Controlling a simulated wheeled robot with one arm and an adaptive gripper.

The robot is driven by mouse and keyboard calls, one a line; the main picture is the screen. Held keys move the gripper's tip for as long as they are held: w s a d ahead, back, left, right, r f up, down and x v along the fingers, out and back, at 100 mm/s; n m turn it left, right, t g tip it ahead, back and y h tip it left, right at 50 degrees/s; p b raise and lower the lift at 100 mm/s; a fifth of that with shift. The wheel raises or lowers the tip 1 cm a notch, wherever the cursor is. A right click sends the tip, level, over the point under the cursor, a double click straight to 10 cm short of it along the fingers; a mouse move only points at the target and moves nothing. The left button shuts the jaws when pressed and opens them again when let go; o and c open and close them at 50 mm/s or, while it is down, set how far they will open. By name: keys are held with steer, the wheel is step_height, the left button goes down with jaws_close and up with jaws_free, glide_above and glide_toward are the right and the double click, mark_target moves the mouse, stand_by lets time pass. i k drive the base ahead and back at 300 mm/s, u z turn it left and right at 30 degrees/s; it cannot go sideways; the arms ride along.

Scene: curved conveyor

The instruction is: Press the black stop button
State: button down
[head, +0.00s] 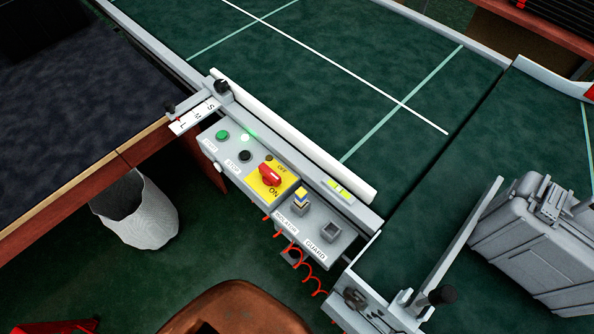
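The black stop button (245,156) is a small round button on the grey control panel (318,212) at the side of the conveyor. The label "STOP" (232,167) is just below and left of it. A green button (222,136) is to its upper left, and a glowing green lamp (245,138) is just above it. A red rotary switch (270,176) on a yellow plate is to its lower right, with "ON" and "OFF" marked. Nothing covers the black button. My gripper is not in view.
The dark green conveyor belt (330,70) runs behind the panel, with a white guide rail (300,140) between. A grey case (530,235) sits at the right. A white bin (140,212) and a brown seat-like shape (235,310) stand in front. A red coiled cable (298,258) hangs below.

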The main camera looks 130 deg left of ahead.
mark_target(244, 155)
steer(key=i, duration=2.15)
steer(key=z, duration=5.7)
steer(key=i, duration=1.7)
